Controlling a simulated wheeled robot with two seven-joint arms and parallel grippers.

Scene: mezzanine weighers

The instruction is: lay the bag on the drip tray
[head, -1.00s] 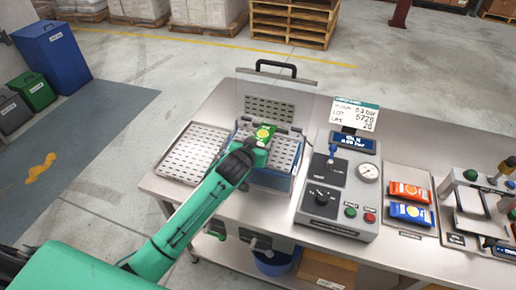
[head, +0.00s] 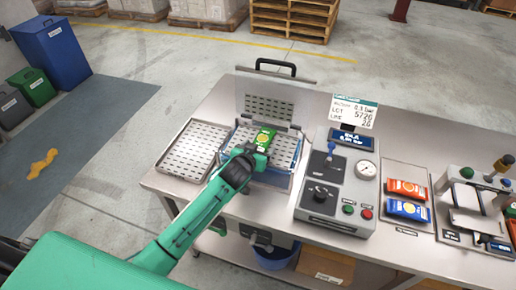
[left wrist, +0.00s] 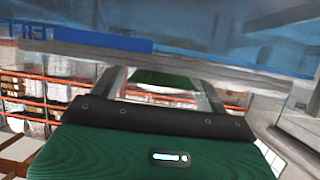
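The green bag (head: 264,138) with a yellow label is over the blue-edged clear tank (head: 262,179) in the head view. My left gripper (head: 257,154) reaches in from the front and is shut on the bag's near end. In the left wrist view the bag (left wrist: 165,80) shows as a green strip between the two fingers. The drip tray (head: 190,150), a flat perforated metal tray, lies empty to the left of the tank on the bench. My right gripper is not in view.
The tank's lid stands open behind it, with a black handle (head: 276,66). A grey control box (head: 338,185) with a gauge stands to the right. Beyond it, orange (head: 406,188) and blue (head: 407,210) bags lie on a tray. A display sign (head: 353,111) stands behind.

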